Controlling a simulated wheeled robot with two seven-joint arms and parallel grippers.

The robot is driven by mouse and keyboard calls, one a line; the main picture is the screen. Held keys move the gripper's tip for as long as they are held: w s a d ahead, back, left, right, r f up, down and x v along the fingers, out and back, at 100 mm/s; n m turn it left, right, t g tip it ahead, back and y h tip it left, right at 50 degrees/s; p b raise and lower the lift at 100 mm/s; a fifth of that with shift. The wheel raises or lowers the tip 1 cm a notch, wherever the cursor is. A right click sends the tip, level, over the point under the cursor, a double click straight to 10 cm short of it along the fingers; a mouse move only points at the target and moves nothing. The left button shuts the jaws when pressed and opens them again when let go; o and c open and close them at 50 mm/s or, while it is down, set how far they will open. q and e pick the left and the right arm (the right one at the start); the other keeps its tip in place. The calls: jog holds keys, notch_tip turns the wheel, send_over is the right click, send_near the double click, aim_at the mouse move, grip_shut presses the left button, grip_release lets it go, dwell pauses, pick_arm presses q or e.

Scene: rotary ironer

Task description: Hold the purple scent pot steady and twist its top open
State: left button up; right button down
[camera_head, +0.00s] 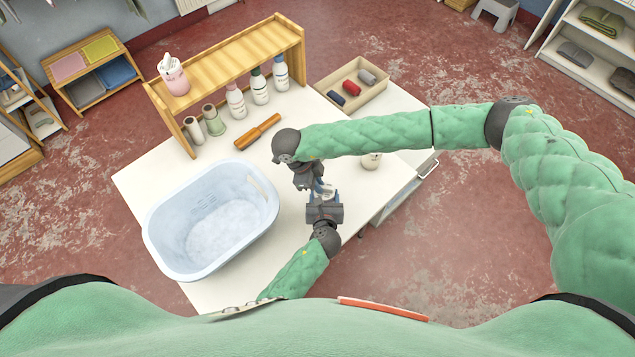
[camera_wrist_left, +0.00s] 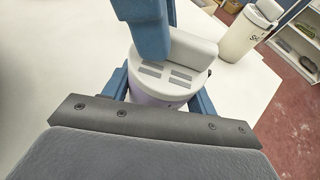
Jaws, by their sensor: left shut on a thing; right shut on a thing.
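The scent pot (camera_wrist_left: 165,75) stands between my two grippers, with a pale grey-white top with slots and a pale purple body just showing below. My left gripper (camera_wrist_left: 160,97) is shut around the pot's body, one blue finger on each side. It also shows in the head view (camera_head: 325,200). My right gripper (camera_head: 319,186) comes from above and is shut on the raised bar of the pot's top (camera_wrist_left: 193,48). One blue finger (camera_wrist_left: 152,30) of it hides part of the top. The top sits on the body. Most of the pot's body is hidden.
A white lettered container (camera_head: 371,160) stands near the table's right edge, beside my right forearm. A pale blue basin (camera_head: 160,225) is at left. Several bottles (camera_head: 259,88), a wooden roller (camera_head: 257,132) and a wooden rack (camera_head: 228,62) stand behind. A tray (camera_head: 335,75) holds rolls.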

jog(key=c, duration=1.5)
grip_release()
jog(key=shift+o, duration=0.2)
jog(key=shift+r, duration=0.1)
jog(key=v, duration=1.1)
jog(key=shift+a+r, duration=0.25)
jog(key=shift+r, duration=0.1)
pick_arm(q)
jog(key=o, duration=1.2)
jog(key=shift+c, duration=0.2)
jog(key=shift+s, duration=0.1)
